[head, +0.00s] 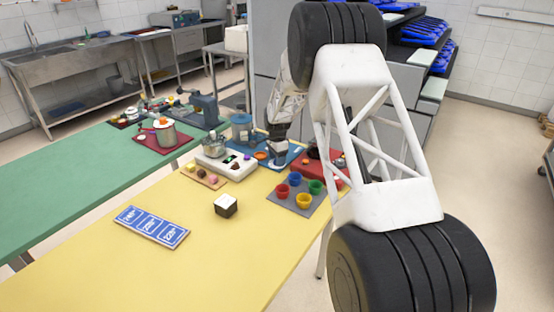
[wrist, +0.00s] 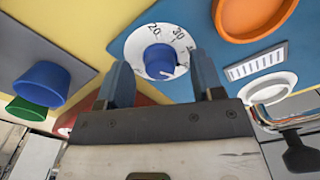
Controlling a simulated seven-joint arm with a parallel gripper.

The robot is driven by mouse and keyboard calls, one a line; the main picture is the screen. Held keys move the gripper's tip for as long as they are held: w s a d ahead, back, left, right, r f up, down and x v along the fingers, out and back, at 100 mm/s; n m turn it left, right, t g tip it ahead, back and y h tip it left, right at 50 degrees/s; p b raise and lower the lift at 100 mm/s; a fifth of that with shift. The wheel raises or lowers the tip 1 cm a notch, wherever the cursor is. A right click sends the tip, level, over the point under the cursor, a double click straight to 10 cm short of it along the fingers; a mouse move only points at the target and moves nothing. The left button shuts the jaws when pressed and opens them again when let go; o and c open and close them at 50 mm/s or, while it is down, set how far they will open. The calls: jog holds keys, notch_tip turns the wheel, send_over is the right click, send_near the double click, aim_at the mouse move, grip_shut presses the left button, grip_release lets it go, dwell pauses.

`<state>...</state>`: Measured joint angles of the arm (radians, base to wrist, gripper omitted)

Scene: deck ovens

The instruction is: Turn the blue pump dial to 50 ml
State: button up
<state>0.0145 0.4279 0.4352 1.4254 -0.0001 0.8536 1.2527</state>
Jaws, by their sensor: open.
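The blue pump dial (wrist: 159,60) is a round blue knob on a white disc (wrist: 136,46) with printed numbers; 20 and 30 are readable along its upper edge. A pale mark shows on the knob's lower right side; its exact reading is too small to tell. My gripper (wrist: 161,80) is open, with one finger to each side of the dial in the wrist view and nothing held. Whether the fingers touch the knob cannot be told. In the head view my gripper (head: 279,153) is over the blue board (head: 270,162), and the dial cannot be made out there.
An orange dish (wrist: 250,15) and a white dish (wrist: 270,88) are near the dial. Blue and green cups (wrist: 40,84) lie to the left. A white scale (head: 228,164), a cup mat (head: 290,203) and a dark-and-white block (head: 226,206) share the yellow table (head: 110,275), whose front is mostly clear.

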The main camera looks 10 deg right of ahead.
jog(key=shift+r, duration=3.7)
jog(key=shift+s+r, duration=0.2)
jog(key=shift+r, duration=0.05)
jog(key=s+r+n, duration=0.2)
jog(key=s+r, duration=0.5)
jog(key=s, duration=0.3)
jog(key=s+r+n+t, duration=0.1)
jog(key=s+r+n, duration=0.2)
jog(key=s+r, duration=0.55)
jog(key=s+r+n, duration=0.2)
jog(key=s+r, duration=0.4)
jog(key=s, duration=0.6)
jog(key=s+f+n+t, duration=0.1)
jog(key=s+n, duration=0.6)
jog(key=s, duration=2.5)
jog(key=shift+s+a+f+t, duration=0.3)
jog(key=shift+s+a+f, duration=0.05)
jog(key=shift+a+f, duration=0.1)
